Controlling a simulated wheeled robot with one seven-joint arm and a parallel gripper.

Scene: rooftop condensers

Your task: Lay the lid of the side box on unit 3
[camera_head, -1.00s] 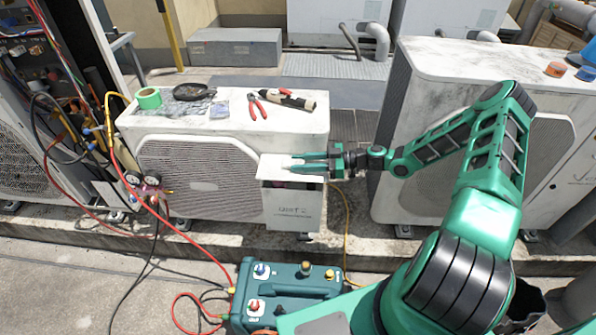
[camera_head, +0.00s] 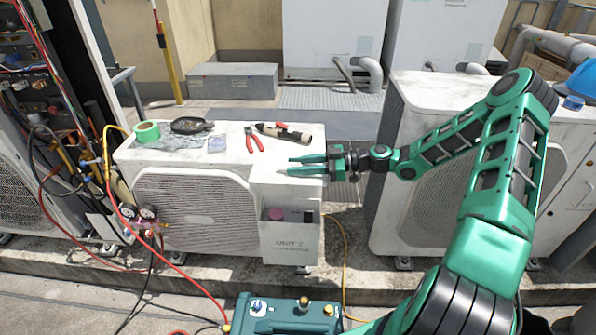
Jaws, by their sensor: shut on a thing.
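My gripper (camera_head: 301,165) is shut on a pale lid (camera_head: 285,182), which blends with the white casing behind it. The lid is held above and apart from the side box (camera_head: 290,243). The side box is on the right end of the front of the middle condenser (camera_head: 150,163), and its label appears to read UNIT 2. Its top is open, and a round purple part (camera_head: 277,214) and dark parts show inside. No label reading unit 3 can be made out.
Green tape (camera_head: 146,131), a dark pan-like item (camera_head: 190,125), red pliers (camera_head: 254,139) and a tan-and-black tool (camera_head: 283,132) lie on the middle condenser. Red and yellow hoses hang at the left. A teal machine (camera_head: 285,315) stands in front. Another condenser (camera_head: 410,103) stands at right.

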